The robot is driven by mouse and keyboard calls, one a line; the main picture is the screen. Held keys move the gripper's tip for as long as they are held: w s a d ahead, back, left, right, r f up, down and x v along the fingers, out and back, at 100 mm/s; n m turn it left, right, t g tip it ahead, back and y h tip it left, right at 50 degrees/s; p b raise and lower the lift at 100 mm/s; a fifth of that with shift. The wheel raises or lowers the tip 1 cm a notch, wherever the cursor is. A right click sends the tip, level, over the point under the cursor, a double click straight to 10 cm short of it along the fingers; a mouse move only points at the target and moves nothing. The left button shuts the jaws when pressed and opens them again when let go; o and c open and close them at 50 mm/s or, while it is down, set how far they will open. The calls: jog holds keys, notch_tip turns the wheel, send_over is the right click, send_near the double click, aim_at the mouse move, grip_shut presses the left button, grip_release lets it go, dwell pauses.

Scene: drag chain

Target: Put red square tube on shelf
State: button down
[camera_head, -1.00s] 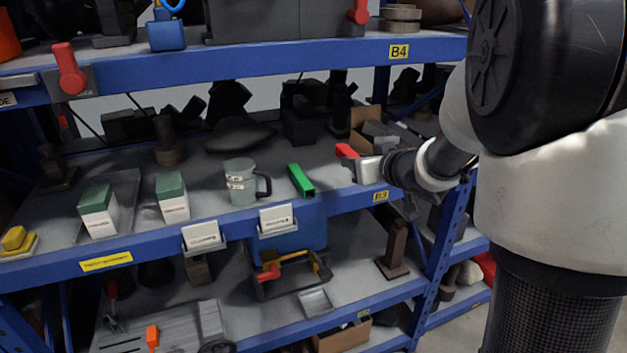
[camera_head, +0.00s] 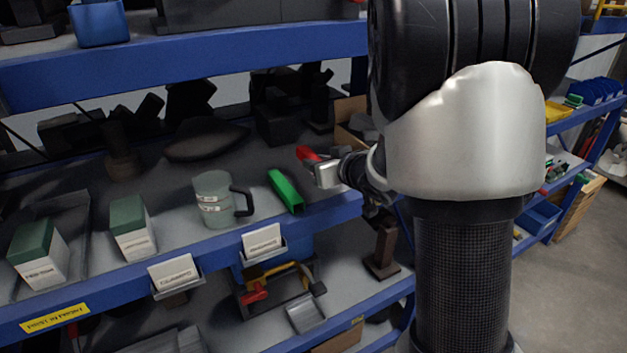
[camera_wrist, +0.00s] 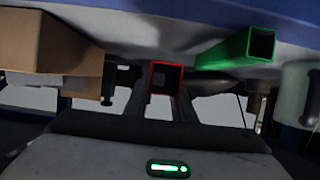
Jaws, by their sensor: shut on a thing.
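The red square tube (camera_head: 306,153) is held in my gripper (camera_head: 320,170) over the front part of the middle shelf (camera_head: 340,210), just right of the green square tube (camera_head: 284,190). In the wrist view, the red tube (camera_wrist: 152,76) shows its open square end between the fingers, and the green tube (camera_wrist: 240,52) lies to its right. That view seems upside down, with the shelf surface at the top. The gripper is shut on the red tube. I cannot tell whether the tube touches the shelf.
A grey mug (camera_head: 213,198) and white-and-green boxes (camera_head: 130,230) stand left of the green tube. A cardboard box (camera_wrist: 50,55) and dark parts are behind my gripper. The upper shelf's blue beam (camera_head: 200,65) runs above. My arm hides the shelf's right end.

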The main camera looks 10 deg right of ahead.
jog(key=shift+f, duration=2.1)
jog(key=shift+f+b, duration=0.25)
jog(key=shift+b, duration=0.2)
jog(key=c, duration=1.5)
grip_release()
jog(key=shift+r, duration=0.1)
